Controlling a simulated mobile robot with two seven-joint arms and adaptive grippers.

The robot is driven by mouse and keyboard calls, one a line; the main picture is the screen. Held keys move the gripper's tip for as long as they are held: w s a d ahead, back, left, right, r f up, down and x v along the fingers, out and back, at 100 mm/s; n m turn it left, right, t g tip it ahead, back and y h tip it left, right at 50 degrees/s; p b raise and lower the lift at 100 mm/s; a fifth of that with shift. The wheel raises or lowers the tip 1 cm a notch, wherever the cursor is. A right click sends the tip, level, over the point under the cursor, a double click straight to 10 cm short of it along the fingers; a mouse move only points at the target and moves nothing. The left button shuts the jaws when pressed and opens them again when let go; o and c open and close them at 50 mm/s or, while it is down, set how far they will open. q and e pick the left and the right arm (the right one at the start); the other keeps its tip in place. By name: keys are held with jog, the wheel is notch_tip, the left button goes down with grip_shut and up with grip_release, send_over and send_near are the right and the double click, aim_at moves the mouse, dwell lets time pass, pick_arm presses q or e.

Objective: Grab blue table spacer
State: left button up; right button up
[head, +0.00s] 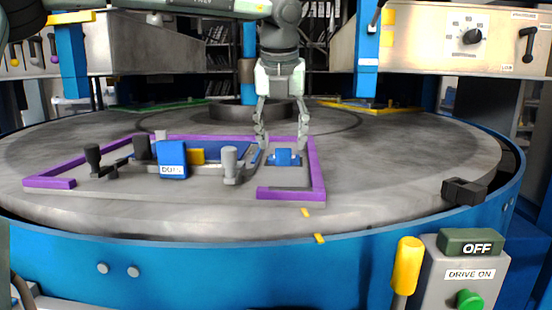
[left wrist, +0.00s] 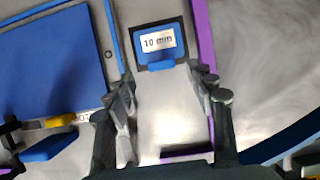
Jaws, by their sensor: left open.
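The blue spacer (head: 284,158) sits on the round table inside the right part of the purple frame. In the left wrist view the spacer (left wrist: 158,66) carries a white label reading "10 mm" and lies on a dark rectangular patch. My left gripper (head: 282,146) points down over it, open, with one finger to each side in the head view. In the left wrist view the open fingers (left wrist: 167,82) reach toward the spacer's near edge, with nothing held between them. Whether a finger touches the spacer cannot be told. My right gripper is not seen.
Left of the spacer stand a blue block (head: 172,159) with a partly readable label, a grey knob post (head: 230,164) and dark knobs (head: 142,148). The purple frame (head: 317,170) borders this area. A black clamp (head: 463,191) sits at the table's right rim. Table surface between is clear.

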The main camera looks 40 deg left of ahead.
aim_at(283, 149)
pick_arm(q)
jog(key=x, duration=0.3)
jog(key=shift+w+f, duration=0.2)
jog(key=shift+f, duration=0.15)
jog(key=shift+c, duration=1.1)
jog(key=c, duration=1)
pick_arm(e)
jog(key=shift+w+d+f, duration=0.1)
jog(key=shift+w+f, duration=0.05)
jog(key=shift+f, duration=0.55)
pick_arm(q)
jog(key=shift+r, duration=0.15)
jog(key=shift+c, duration=0.2)
